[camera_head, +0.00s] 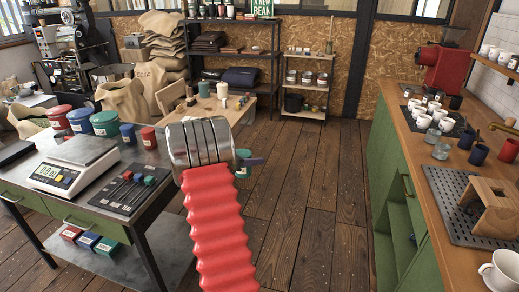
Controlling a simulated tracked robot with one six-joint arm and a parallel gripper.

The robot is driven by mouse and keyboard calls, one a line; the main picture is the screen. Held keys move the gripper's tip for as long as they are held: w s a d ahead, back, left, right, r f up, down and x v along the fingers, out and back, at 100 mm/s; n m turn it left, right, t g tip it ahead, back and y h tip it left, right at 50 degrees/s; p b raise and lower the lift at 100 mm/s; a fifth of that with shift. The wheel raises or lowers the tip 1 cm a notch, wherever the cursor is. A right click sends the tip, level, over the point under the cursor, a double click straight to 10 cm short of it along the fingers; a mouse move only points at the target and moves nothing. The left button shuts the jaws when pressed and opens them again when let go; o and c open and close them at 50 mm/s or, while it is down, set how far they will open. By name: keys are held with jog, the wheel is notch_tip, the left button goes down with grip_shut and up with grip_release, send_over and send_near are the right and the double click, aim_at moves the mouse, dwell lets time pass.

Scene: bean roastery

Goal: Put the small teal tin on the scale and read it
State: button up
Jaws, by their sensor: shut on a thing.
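My gripper (250,162) is largely hidden behind the metal wrist and red ribbed sleeve of my arm. A small teal piece shows just right of the wrist, at the gripper; I take it for the small teal tin (243,153), mostly hidden, with the gripper shut on it above the floor, right of the steel table. The scale (82,152) stands on that table at the left, its plate empty. Its lit display (48,171) appears to show 0.0; the unit is too small to be sure.
Open floor separates the table from the green counter (400,128).

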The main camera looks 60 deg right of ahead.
jog(key=w+a+f+n+t, duration=0.25)
jog(key=w+a, duration=0.25)
jog(key=a, duration=0.5)
jog(key=w+a+f+n+t+h, duration=0.1)
jog(key=w+a+f, duration=0.35)
jog(key=a, duration=0.65)
jog(key=w+a+f+n+t, duration=0.1)
jog(key=w+a+f+t, duration=0.1)
jog(key=w+a, duration=0.6)
jog(key=a+f+n+t+y, duration=0.1)
jog(key=a+n+t, duration=0.3)
jog(key=a, duration=1.4)
jog(key=a+f+n+t+y, duration=0.2)
jog(key=a+n+t, duration=0.2)
jog(key=a, duration=1.4)
jog(key=shift+w+a+f, duration=0.2)
jog(key=shift+w+a, duration=0.05)
jog(key=shift+a, duration=0.1)
